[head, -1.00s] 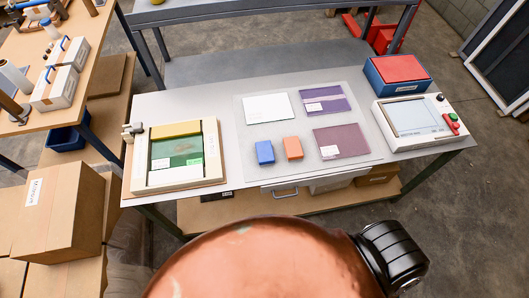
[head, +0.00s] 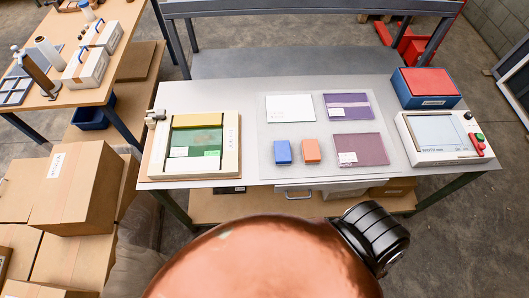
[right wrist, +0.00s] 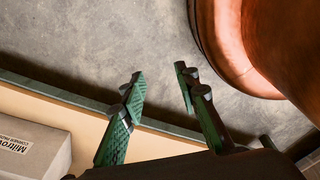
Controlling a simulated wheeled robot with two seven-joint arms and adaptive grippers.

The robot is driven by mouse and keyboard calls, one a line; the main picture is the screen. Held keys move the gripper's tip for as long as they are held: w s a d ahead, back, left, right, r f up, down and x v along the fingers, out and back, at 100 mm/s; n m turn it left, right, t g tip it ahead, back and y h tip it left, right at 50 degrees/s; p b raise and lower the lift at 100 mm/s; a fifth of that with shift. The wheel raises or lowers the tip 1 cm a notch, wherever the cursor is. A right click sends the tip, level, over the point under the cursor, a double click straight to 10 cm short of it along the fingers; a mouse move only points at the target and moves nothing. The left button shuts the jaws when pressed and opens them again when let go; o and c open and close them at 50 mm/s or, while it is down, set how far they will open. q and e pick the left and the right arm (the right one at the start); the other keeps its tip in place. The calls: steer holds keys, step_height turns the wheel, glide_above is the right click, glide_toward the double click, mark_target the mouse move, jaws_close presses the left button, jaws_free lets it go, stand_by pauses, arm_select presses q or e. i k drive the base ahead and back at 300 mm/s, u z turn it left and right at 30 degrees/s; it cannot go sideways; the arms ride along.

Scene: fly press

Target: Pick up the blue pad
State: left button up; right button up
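The blue pad (head: 283,152) is a small blue block lying on a pale mat (head: 300,178) on the grey table, in the lower left part of the mat. An orange block (head: 311,150) lies just to its right, with a narrow gap between them. My right gripper (right wrist: 160,78) shows only in the right wrist view. Its two green-padded fingers are spread apart with nothing between them, above the grey floor and near a tan shelf edge. The blue pad does not show in that view. My left gripper is in neither view.
A framed press (head: 232,150) stands left of the mat. A white panel device (head: 440,137) and a blue box with a red top (head: 428,88) stand to the right. White and purple sheets lie on the mat. Cardboard boxes (head: 75,185) are stacked at left.

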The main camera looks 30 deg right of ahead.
mark_target(283, 154)
steer(key=u, duration=0.05)
steer(key=k, duration=0.65)
steer(key=z, duration=1.1)
steer(key=i, duration=0.35)
steer(key=u, duration=0.05)
